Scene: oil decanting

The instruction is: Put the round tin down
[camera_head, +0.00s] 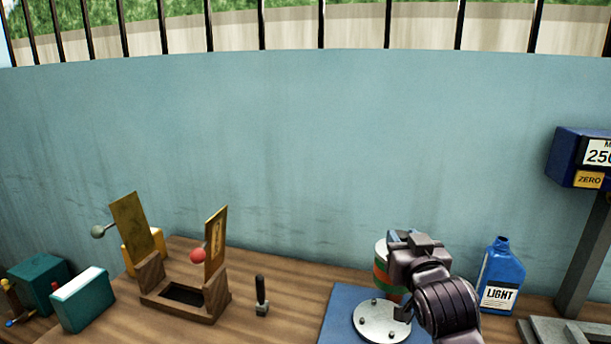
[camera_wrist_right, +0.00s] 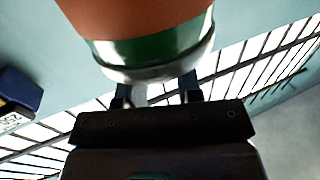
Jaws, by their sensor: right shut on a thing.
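The round tin (camera_head: 381,284) has orange and green bands and a pale metal rim. In the head view it is partly hidden behind my right gripper (camera_head: 402,246), which is shut on it. It looks roughly upright, above or behind a round metal plate on a blue mat (camera_head: 338,318); I cannot tell whether its base touches anything. In the right wrist view the tin (camera_wrist_right: 150,38) fills the top, and the gripper fingers (camera_wrist_right: 158,93) meet its rim end. My left gripper is not in view.
The round metal plate with small knobs (camera_head: 378,322) lies on the mat. A blue "LIGHT" bottle (camera_head: 501,272) stands right of my arm, beside a scale with a blue display (camera_head: 580,158). A wooden stand (camera_head: 182,300) and teal boxes (camera_head: 80,301) are left.

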